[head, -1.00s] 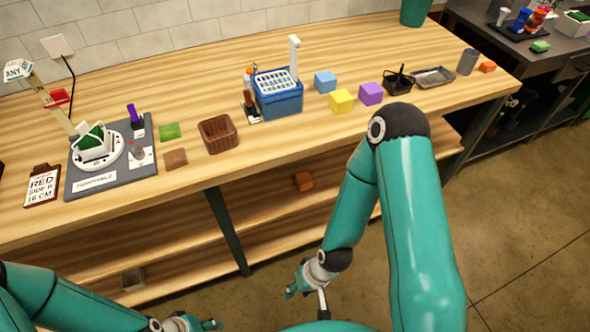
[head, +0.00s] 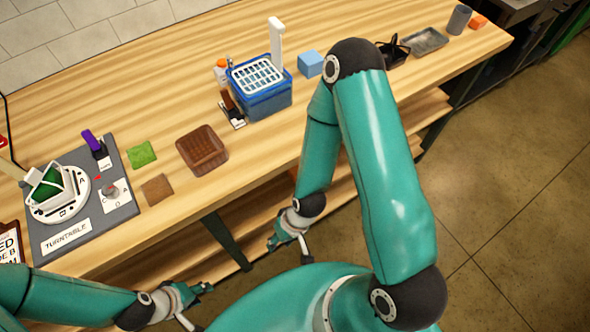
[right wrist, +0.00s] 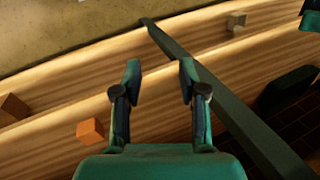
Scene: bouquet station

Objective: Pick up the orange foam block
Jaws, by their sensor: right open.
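An orange block (head: 478,21) sits at the far right end of the bench top in the head view. The right wrist view shows an orange block (right wrist: 90,131) on a wooden board, left of my right gripper (right wrist: 160,72). I cannot tell whether these are the same block. My right gripper is open and empty, its two fingers apart; in the head view it (head: 288,246) hangs in front of the bench, below the top. My left gripper (head: 195,304) looks open and empty, low in front of the bench.
On the bench top stand a turntable (head: 110,228), a brown basket (head: 202,150), a blue caddy (head: 262,100), a blue block (head: 310,64), a tray (head: 426,41) and a grey cup (head: 459,19). A dark bench leg (right wrist: 232,113) crosses the right wrist view.

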